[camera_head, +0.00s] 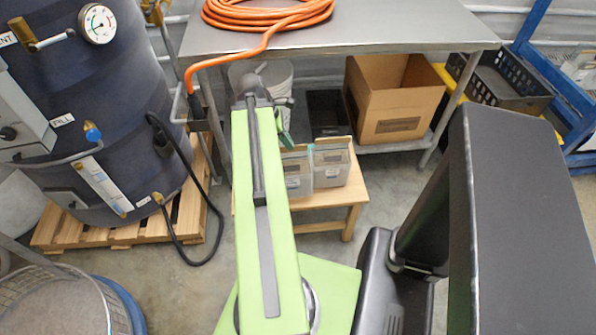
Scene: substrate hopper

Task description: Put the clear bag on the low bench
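The low bench (338,193) is a small light wooden one on the floor, in front of the steel table. Two see-through bag-like packs with grey-brown contents and pale labels stand upright side by side on it, the left one (297,172) and the right one (331,163). I cannot tell which is the clear bag the task means. My green arm reaches up the middle of the view and hides the left part of the bench. My gripper (268,100) is dark and small at its far end, left of and beyond the packs; its fingers are unclear.
A steel table (370,28) carries a coiled orange hose (268,14). On its lower shelf are a cardboard box (393,100), a black bin (327,112) and a white bucket (272,76). A dark tank (85,120) on a pallet (110,232) stands left. A blue-rimmed basket (60,305) stands front left.

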